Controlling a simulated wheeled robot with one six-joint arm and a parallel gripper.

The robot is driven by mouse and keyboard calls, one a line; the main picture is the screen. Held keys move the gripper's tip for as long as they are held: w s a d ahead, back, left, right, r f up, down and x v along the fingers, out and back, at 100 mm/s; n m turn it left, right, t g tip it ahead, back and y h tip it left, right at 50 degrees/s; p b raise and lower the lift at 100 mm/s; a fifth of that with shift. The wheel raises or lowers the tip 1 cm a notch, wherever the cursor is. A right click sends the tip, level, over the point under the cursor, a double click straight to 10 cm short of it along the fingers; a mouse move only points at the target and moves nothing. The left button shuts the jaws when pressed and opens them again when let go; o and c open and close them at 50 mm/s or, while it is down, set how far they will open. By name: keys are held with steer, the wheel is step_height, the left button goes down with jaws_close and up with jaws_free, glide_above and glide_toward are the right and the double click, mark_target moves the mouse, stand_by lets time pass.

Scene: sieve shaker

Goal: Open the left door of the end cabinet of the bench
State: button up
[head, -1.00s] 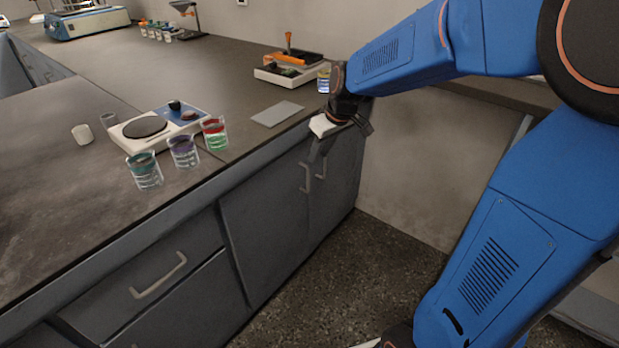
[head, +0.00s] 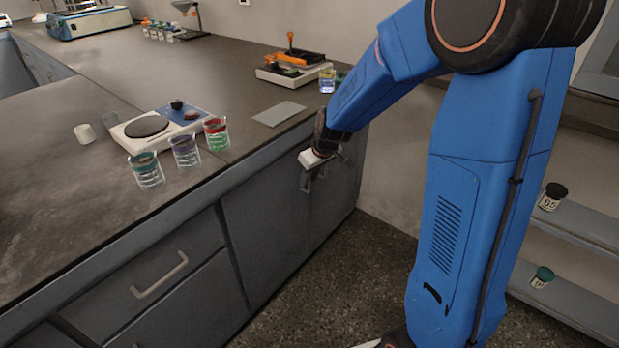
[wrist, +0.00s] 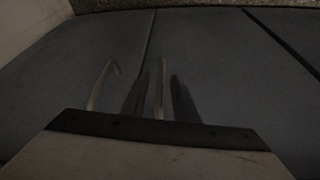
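The end cabinet's left door (head: 262,235) is a dark grey panel, shut, beside the right door (head: 338,205). My gripper (head: 313,176) is at the upper part of the doors by their handles and hides much of them in the head view. The wrist view looks down the fronts, with left and right swapped. There the left door's bar handle (wrist: 158,88) stands between the two dark fingers of my gripper (wrist: 158,76), with a gap on each side. The fingers are open. The right door's handle (wrist: 102,86) is outside the fingers, to the left.
The bench top (head: 215,85) overhangs just above my gripper. Several beakers, including a red-green one (head: 216,134), stand near its front edge by a hotplate (head: 150,128). A drawer (head: 150,270) is left of the cabinet. The floor (head: 320,275) before the doors is clear.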

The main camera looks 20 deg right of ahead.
jaws_close()
stand_by(1.5)
